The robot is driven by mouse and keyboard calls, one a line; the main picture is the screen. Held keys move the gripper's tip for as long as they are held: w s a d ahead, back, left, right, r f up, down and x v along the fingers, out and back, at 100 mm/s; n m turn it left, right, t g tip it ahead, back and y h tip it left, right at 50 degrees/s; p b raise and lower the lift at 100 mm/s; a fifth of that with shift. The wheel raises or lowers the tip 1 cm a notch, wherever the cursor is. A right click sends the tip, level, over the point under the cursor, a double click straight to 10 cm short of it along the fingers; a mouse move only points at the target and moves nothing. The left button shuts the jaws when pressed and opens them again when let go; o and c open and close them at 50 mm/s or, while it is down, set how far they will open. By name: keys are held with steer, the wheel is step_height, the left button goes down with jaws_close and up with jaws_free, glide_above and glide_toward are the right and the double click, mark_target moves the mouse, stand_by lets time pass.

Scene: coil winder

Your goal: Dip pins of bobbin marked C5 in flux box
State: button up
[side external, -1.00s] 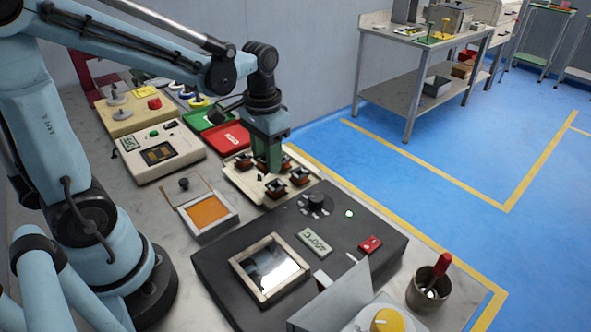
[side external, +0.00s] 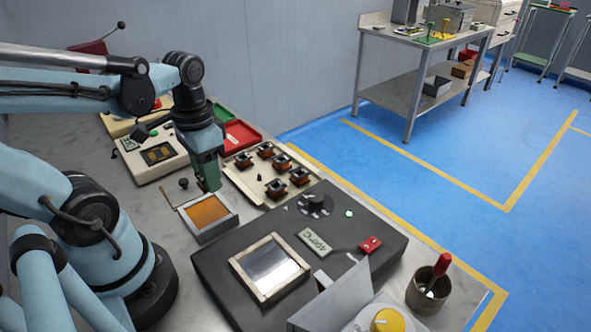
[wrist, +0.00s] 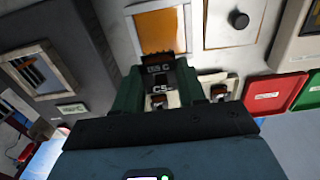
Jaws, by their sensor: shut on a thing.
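My gripper (side external: 208,182) is above the back edge of the flux box (side external: 222,226), a pale open box of orange flux (side external: 207,210). In the wrist view my gripper (wrist: 158,82) is shut on a dark bobbin (wrist: 162,70), with lettering that reads C5 close by. The bobbin lies in line with the near edge of the orange flux (wrist: 160,32). In the side view the fingers hide the bobbin, and I cannot tell the exact height of its pins above the flux.
A cream tray (side external: 250,186) with several other bobbins stands right of the flux box. The dark solder unit (side external: 215,270) with its framed silver pool (side external: 268,268) is in front. A control unit (side external: 150,165) and green and red trays (side external: 243,135) lie behind.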

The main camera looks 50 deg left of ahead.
mark_target(200, 187)
steer(key=shift+s+a+f, duration=0.25)
steer(key=shift+s+f, duration=0.1)
steer(key=shift+s, duration=0.4)
steer(key=shift+s+f, duration=0.1)
steer(key=shift+f, duration=2.15)
steer(key=shift+f, duration=0.8)
steer(key=shift+r, duration=2.8)
